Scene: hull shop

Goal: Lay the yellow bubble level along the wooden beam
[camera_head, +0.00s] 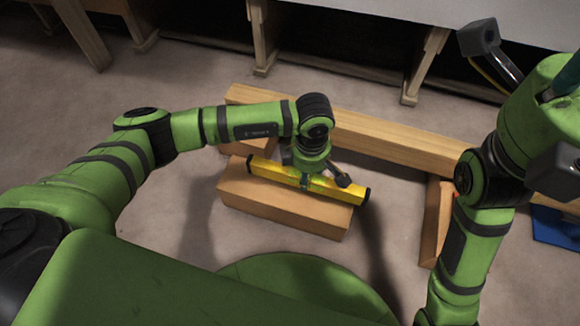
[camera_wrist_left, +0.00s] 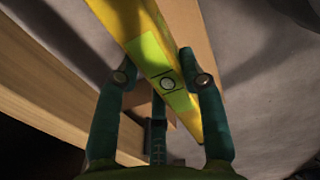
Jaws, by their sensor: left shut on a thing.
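The yellow bubble level (camera_head: 262,169) is held by my left gripper (camera_head: 305,180) over a brown block (camera_head: 290,218), lying roughly along the block. Whether it touches the block is not clear. The wooden beam (camera_head: 385,138) lies behind the block on supports, partly hidden by my left arm. It seems to show at the left of the wrist view (camera_wrist_left: 50,100). My right gripper (camera_head: 562,84) shows only in part at the right edge.
A wooden support (camera_head: 436,218) stands under the beam's right part, and another (camera_head: 243,147) under its left part. A workbench (camera_head: 440,8) with wooden legs is behind. A blue object (camera_head: 553,226) lies at the right. Bare floor (camera_head: 170,75) is at the left.

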